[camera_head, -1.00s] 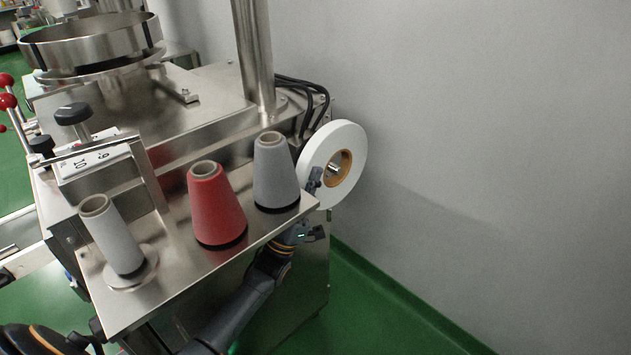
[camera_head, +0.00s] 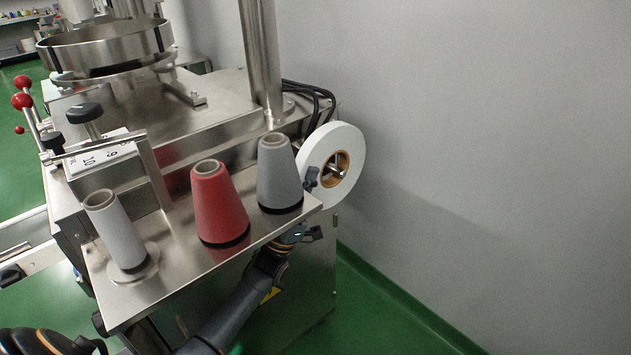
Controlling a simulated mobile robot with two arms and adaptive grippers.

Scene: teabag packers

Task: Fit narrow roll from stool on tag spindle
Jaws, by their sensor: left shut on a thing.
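The shelf partly hides the gripper. The stool and my right gripper are not in view.
A steel shelf (camera_head: 165,290) beside the gripper carries a white cone (camera_head: 118,232), a red cone (camera_head: 218,207) and a grey cone (camera_head: 279,175). A steel post (camera_head: 262,60) and black cables (camera_head: 320,95) stand behind. The grey wall (camera_head: 480,150) is close on the right.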

